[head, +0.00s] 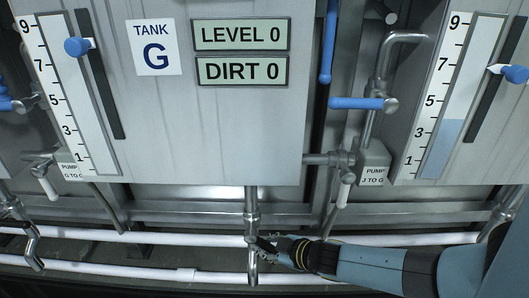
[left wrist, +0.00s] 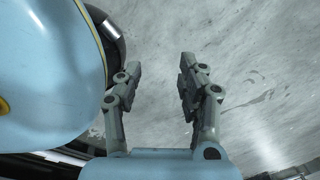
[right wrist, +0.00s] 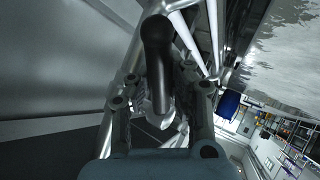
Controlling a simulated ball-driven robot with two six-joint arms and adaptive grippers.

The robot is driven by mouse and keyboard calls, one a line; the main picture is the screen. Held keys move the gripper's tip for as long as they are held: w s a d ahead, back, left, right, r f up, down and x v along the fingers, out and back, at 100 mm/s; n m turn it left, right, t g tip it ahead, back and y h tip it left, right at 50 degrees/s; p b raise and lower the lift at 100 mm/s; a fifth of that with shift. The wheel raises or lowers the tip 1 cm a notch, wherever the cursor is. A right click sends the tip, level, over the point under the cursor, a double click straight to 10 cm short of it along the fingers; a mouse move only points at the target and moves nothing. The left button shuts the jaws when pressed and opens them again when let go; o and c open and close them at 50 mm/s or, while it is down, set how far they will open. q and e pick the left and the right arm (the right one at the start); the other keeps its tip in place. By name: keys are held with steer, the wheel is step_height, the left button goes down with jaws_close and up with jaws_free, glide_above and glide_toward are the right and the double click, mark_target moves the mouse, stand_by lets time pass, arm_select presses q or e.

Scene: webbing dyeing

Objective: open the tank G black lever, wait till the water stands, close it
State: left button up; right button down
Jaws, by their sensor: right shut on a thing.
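Tank G (head: 215,140) is a grey metal box in the head view, with a "TANK G" sign (head: 154,47) and displays reading LEVEL 0 (head: 240,34) and DIRT 0 (head: 241,71). Its gauge strip (head: 62,100) shows no blue water. A metal drain pipe (head: 252,205) hangs below the tank. The black lever (right wrist: 157,60) stands between the fingers of my right gripper (head: 270,246), which is shut on it at the pipe. In the head view the lever is mostly hidden by the gripper. My left gripper (left wrist: 160,85) is open and empty above a grey floor.
A neighbouring gauge (head: 440,145) at right shows blue water to about 4. Pump boxes (head: 374,162) and blue-handled pipes (head: 356,103) flank the tank. White pipes (head: 130,271) run along the bottom, behind my right arm.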

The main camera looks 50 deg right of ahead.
mark_target(272, 246)
steer(key=r+g+p, duration=0.1)
steer(key=p, duration=0.2)
steer(key=shift+s+d+r+h, duration=0.15)
steer(key=shift+h, duration=0.25)
steer(key=g+p, duration=0.1)
steer(key=p, duration=0.1)
steer(key=r+n+g+h+p, duration=0.1)
steer(key=p, duration=0.3)
steer(key=shift+s+d+r+n+g+h, duration=0.2)
steer(key=shift+s+n+g+h, duration=0.1)
steer(key=shift+g, duration=0.1)
steer(key=shift+s+d+r+n+g+h+p, duration=0.1)
steer(key=shift+r+n+g+h+p, duration=0.15)
steer(key=shift+g+h+p, duration=0.35)
arm_select(q)
steer(key=s+d+r+p, duration=0.1)
steer(key=s+r, duration=0.5)
steer(key=r, duration=0.1)
steer(key=shift+d+r, duration=0.15)
steer(key=shift+d, duration=0.1)
arm_select(e)
steer(key=shift+s+r+n+g, duration=0.15)
steer(key=shift+n+g, duration=0.1)
steer(key=shift+g, duration=0.15)
steer(key=c, duration=1.2)
jaws_free()
steer(key=shift+r, duration=0.1)
steer(key=shift+o, duration=0.2)
steer(key=v, duration=1.2)
steer(key=shift+w+a, duration=0.2)
